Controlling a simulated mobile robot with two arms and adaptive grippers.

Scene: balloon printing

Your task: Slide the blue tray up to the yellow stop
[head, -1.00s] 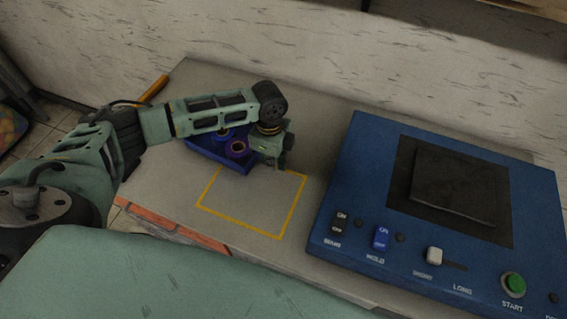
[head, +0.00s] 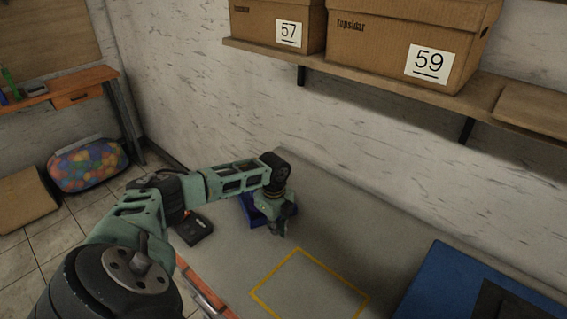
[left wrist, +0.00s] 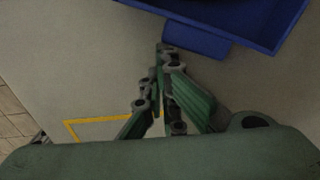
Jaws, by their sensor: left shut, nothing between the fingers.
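The blue tray (head: 250,208) lies on the grey table, partly hidden behind my left arm and gripper. Its rim and a blue tab show at the top of the left wrist view (left wrist: 272,42). My left gripper (head: 280,233) points down at the tray's right side, shut and empty. In the left wrist view its fingertips (left wrist: 166,50) are close to the tab; I cannot tell whether they touch it. My right gripper is out of view.
A yellow outline (head: 273,269) marks bare tabletop in front of the gripper. A blue machine (head: 437,290) stands at the lower right. Boxes (head: 400,40) sit on a wall shelf above. A dark device (head: 195,229) is left of the tray, below my arm.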

